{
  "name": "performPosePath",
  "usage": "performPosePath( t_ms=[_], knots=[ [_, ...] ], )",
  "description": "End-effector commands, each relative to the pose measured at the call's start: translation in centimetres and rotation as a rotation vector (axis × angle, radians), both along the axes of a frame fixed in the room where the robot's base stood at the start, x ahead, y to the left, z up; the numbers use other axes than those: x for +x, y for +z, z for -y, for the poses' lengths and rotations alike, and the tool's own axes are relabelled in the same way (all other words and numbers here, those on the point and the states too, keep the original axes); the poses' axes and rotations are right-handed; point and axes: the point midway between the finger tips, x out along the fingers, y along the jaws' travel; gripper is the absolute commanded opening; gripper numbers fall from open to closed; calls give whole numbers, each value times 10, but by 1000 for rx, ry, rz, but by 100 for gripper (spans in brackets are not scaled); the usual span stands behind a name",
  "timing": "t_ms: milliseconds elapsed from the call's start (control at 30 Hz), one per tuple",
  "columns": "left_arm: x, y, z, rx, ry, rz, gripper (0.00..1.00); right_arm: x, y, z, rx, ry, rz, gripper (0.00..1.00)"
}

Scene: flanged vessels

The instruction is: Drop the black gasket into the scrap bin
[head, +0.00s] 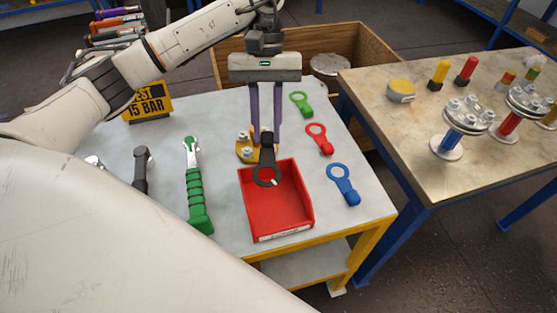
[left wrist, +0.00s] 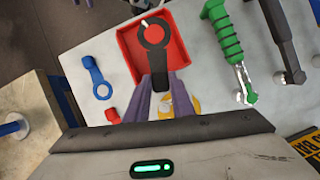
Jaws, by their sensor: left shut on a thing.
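The black gasket (head: 267,175), a flat ring with a long tab, hangs from my left gripper (head: 265,138). The gripper is shut on the tab, with its jaws pointing down. The ring appears over the back part of an open red bin (head: 293,225), which has a white label on its front. The left wrist view also shows the gasket (left wrist: 153,36) in front of the red bin (left wrist: 127,47), with the left gripper's purple fingers (left wrist: 160,82) at its tab. The exact height above the bin is hard to tell. My right gripper is not in view.
Green (head: 301,103), red (head: 319,138) and blue (head: 343,183) tabbed pieces lie right of the bin. A green-handled tool (head: 196,190) lies left. A yellow dish with bolts (head: 244,151) stands behind it. A wooden crate (head: 372,47) is beyond the table.

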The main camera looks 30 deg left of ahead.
Motion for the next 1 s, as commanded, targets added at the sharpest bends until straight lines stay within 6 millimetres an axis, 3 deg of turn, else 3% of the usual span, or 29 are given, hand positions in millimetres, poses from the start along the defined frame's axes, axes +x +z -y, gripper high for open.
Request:
performPosePath(
  t_ms=[300,633,667,767,1000],
  knots=[
    [0,-39,0,-1,0,-1,5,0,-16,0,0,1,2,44],
    [0,-43,0,0,0,1,5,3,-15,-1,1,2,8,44],
    [0,-43,0,0,0,1,23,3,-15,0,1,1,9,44],
    [0,-43,0,1,0,1,40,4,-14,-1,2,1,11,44],
    [0,-43,0,1,0,1,43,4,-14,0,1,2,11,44]
  ],
)
